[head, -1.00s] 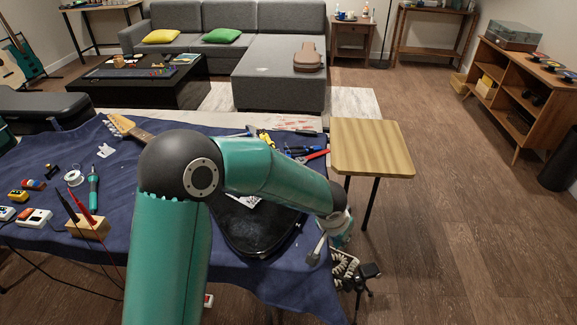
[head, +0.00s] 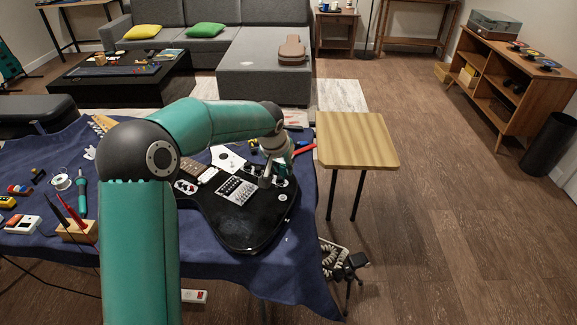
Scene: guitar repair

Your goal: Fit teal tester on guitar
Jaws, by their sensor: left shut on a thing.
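The black electric guitar (head: 248,222) lies on the blue cloth, body toward the front right, its neck partly hidden behind my arm. My left gripper (head: 267,180) is over the right part of the guitar body, pointing down, beside the bridge and pickup plate (head: 236,190). It is shut on a small teal piece, which looks like the teal tester (head: 281,171). The gripper largely hides it, and I cannot tell whether it touches the guitar. My right gripper is not in view.
A wooden block (head: 76,231) with red and black probes and a teal-handled tool (head: 80,194) lie on the cloth at left. A wooden stool (head: 356,140) stands right of the table. A red-handled tool (head: 304,149) lies behind the guitar. Open floor is at right.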

